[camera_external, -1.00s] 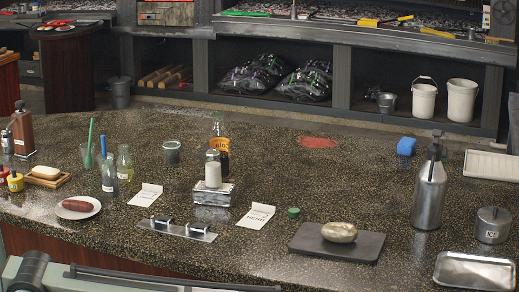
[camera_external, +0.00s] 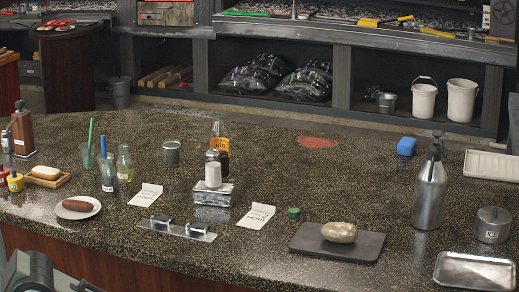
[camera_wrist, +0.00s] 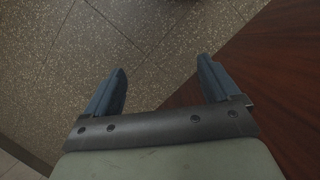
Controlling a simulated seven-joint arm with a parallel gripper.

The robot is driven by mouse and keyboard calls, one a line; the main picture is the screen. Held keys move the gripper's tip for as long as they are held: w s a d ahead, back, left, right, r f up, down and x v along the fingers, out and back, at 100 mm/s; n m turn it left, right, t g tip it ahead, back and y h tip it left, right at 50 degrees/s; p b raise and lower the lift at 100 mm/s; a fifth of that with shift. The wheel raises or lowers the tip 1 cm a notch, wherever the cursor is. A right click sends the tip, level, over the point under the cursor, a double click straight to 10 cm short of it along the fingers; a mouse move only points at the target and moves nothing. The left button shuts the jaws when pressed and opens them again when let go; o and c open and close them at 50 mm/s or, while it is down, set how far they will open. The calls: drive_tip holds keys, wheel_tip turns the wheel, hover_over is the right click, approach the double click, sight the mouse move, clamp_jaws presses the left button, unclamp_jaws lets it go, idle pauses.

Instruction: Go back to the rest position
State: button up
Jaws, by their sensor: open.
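My gripper (camera_wrist: 160,85) shows in the wrist view with its two blue-grey fingers spread wide and nothing between them. Below it are a speckled tiled floor (camera_wrist: 60,60) and a dark reddish wood panel (camera_wrist: 285,85) at the right. In the external view only a grey part of my arm shows at the bottom left corner, in front of the counter's wooden front. My gripper's fingers are not seen there.
The speckled counter (camera_external: 330,180) holds a plate with a sausage (camera_external: 77,206), a metal bracket (camera_external: 180,229), a dark board (camera_external: 310,240) with a stone-like lump (camera_external: 339,232), a steel flask (camera_external: 430,190) and a metal tray (camera_external: 474,270). Bottles and cards stand further left.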

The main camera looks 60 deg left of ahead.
drive_tip(key=s+a+f+g, duration=0.1)
drive_tip(key=s+a+f, duration=0.1)
drive_tip(key=s, duration=0.7)
drive_tip(key=s+a+f+m+g, duration=0.1)
drive_tip(key=s+a, duration=0.3)
drive_tip(key=s, duration=0.4)
drive_tip(key=shift+s+a+f+g+y, duration=0.2)
drive_tip(key=shift+s+f+g+y, duration=0.1)
drive_tip(key=shift+s+f+g, duration=0.15)
drive_tip(key=shift+w, duration=0.1)
